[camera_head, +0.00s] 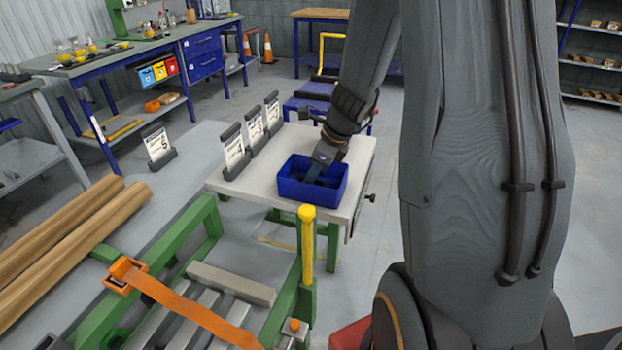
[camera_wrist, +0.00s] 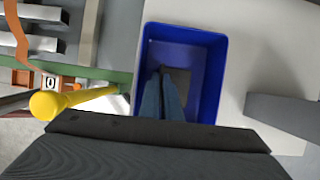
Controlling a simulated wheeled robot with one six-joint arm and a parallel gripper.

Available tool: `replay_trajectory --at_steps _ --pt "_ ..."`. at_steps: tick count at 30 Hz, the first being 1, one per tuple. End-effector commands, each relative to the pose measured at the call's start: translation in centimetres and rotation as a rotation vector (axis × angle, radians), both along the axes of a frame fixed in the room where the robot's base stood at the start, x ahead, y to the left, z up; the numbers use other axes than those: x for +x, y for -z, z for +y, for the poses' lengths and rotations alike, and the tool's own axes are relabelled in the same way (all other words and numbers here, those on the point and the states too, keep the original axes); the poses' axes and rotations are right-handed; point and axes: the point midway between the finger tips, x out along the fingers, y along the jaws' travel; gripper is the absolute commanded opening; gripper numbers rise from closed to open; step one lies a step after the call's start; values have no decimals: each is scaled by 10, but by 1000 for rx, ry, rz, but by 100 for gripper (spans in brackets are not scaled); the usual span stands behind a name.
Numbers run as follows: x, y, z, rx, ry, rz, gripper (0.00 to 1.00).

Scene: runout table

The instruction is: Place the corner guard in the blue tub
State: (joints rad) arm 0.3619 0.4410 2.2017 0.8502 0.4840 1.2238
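The blue tub (camera_head: 300,190) stands on a pale table and also fills the middle of the wrist view (camera_wrist: 208,40). My gripper (camera_head: 317,172) reaches down into the tub from above. In the wrist view its two narrow fingers (camera_wrist: 162,76) lie close together inside the tub walls. A grey-brown patch (camera_wrist: 181,77) shows beside the fingertips low in the tub. I cannot tell whether it is the corner guard or bare tub floor. I cannot make out a grip on anything, and no corner guard is clearly identifiable in either view.
Upright number cards (camera_head: 234,152) stand along the table's left edge. A yellow-topped post (camera_head: 307,245) rises close in front of the tub and shows in the wrist view (camera_wrist: 48,103). A green roller frame with an orange strap (camera_head: 190,312) lies nearer. The pale tabletop (camera_head: 345,200) right of the tub is clear.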

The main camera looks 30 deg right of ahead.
Motion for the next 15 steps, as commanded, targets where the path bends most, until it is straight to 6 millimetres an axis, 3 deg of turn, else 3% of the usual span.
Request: replay_trajectory --at_steps 7,9,15 --pt "0 3 0 0 0 0 0" --pt "0 3 0 0 0 0 11" --pt "0 3 0 0 0 0 11"
